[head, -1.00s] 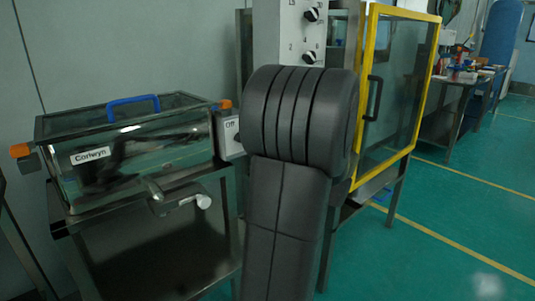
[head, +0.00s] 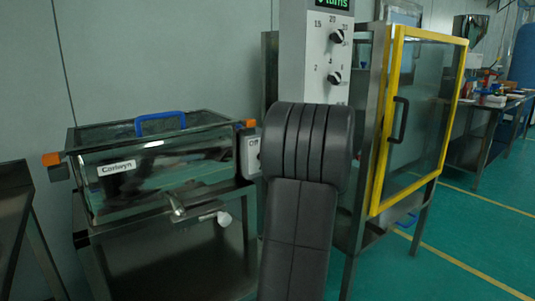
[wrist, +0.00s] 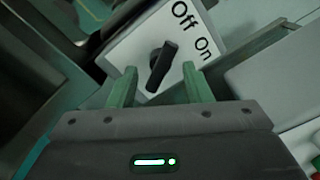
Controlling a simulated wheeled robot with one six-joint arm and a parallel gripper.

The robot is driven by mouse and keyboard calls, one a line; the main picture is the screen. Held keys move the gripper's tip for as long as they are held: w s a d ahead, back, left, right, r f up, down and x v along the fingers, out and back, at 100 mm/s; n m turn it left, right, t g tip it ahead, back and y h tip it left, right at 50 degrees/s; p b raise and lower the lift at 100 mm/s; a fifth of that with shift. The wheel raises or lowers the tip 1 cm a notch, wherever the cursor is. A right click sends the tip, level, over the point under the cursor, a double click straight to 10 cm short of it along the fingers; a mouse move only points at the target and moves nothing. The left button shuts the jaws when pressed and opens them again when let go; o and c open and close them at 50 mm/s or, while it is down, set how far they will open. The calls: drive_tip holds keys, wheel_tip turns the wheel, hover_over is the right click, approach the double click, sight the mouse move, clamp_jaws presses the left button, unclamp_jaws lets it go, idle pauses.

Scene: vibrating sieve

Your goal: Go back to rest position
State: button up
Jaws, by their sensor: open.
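In the wrist view my gripper (wrist: 155,88) is open, its two green fingers apart and nothing between them. Beyond the fingertips is a white Off/On switch box (wrist: 165,50) with a black knob (wrist: 160,67); I cannot tell the exact gap. In the head view my dark arm stands in the middle and my gripper is hidden.
A control panel (head: 305,60) with dials and a lit display stands behind my arm. A yellow-framed cabinet door (head: 386,130) with a black handle is at the right. A metal table (head: 18,200) edges in at far left. Green floor (head: 470,225) is free at the right.

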drive_tip(key=shift+x, duration=1.1)
drive_tip(key=shift+r, duration=0.1)
